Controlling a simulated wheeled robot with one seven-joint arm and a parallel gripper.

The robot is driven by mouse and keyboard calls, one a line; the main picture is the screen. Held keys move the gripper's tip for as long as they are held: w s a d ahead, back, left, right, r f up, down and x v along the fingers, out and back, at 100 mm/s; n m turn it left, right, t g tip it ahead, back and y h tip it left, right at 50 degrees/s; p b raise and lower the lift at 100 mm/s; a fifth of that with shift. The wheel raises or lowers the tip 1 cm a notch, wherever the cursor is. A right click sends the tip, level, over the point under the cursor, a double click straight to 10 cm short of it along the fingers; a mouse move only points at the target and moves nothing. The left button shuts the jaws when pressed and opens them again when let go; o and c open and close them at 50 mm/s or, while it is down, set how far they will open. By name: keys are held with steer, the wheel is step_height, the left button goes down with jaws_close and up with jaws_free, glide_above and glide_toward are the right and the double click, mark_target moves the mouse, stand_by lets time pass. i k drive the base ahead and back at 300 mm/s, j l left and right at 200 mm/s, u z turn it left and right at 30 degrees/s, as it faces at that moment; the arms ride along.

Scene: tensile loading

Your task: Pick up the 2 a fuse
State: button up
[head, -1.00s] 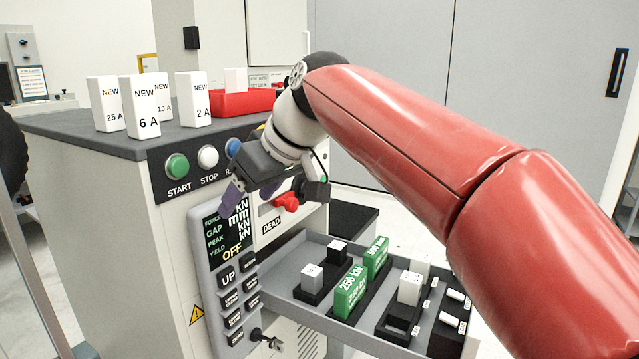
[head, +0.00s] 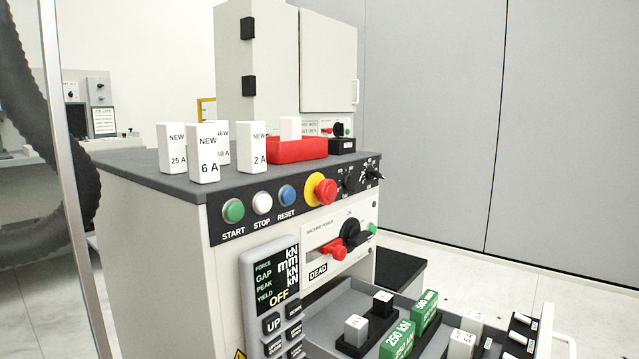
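The 2 A fuse (head: 251,147) is a white upright block marked "NEW 2 A". It stands on the dark top of the machine cabinet, to the right of the 6 A fuse (head: 204,153) and left of the red tray (head: 297,150). The 25 A fuse (head: 171,148) stands at the far left of the group. The 10 A fuse (head: 223,143) is partly hidden behind the 6 A fuse. My gripper and arm do not show in the head view now.
A red emergency button (head: 325,192) and start, stop and reset buttons line the cabinet front. An open drawer (head: 322,318) holds green 250 kN and 500 mm blocks. A tall white cabinet (head: 285,60) stands behind. The dark top's front left is bare.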

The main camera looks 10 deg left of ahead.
mark_target(250, 154)
steer(key=i+j+u, duration=0.1)
steer(key=i+u, duration=0.15)
steer(key=u, duration=0.25)
steer(key=i+u, duration=0.25)
steer(key=u, duration=0.25)
steer(key=i+u, duration=0.25)
steer(key=u, duration=0.25)
